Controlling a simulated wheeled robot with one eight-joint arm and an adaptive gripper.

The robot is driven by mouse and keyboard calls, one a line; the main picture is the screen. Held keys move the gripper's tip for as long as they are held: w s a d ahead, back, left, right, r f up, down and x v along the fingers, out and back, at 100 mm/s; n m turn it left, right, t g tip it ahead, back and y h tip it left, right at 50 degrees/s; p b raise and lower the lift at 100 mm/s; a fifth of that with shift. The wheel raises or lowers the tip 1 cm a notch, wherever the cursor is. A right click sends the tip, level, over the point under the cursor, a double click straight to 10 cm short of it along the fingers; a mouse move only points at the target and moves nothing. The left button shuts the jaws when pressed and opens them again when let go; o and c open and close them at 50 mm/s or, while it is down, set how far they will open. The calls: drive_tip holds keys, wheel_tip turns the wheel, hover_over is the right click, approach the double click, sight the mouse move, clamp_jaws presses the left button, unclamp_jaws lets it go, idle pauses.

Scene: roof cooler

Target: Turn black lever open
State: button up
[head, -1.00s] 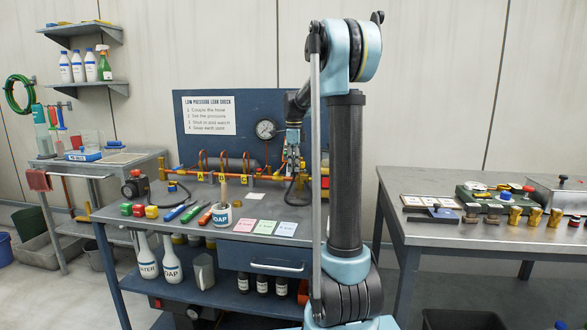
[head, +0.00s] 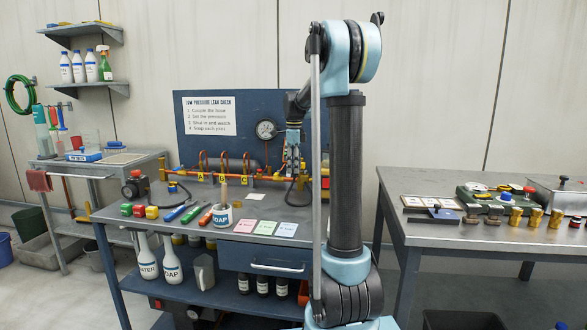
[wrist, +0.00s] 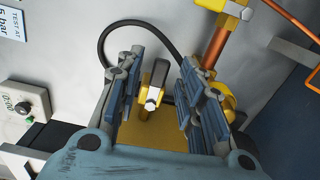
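In the wrist view, a short black lever (wrist: 161,73) sits on a yellow valve body with a bright hex nut (wrist: 153,98). My gripper (wrist: 160,85) is open, with one finger on each side of the lever. I see space between the lever and both fingers; whether the fingertips reach its depth is unclear. In the head view, my gripper (head: 292,165) points down at the right end of the pipe rig on the blue bench, and the lever cannot be made out there.
A black hose (wrist: 112,32) loops left of the valve. A copper pipe (wrist: 217,45) with yellow fittings runs close to the right finger. A pressure gauge (head: 266,130) is on the blue panel. A timer box (wrist: 22,102) is at the wrist view's left. Cards and a soap pot (head: 222,216) lie in front.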

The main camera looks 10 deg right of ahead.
wheel_tip(320, 180, up, 12)
idle(0.6)
drive_tip(key=shift+f, duration=0.1)
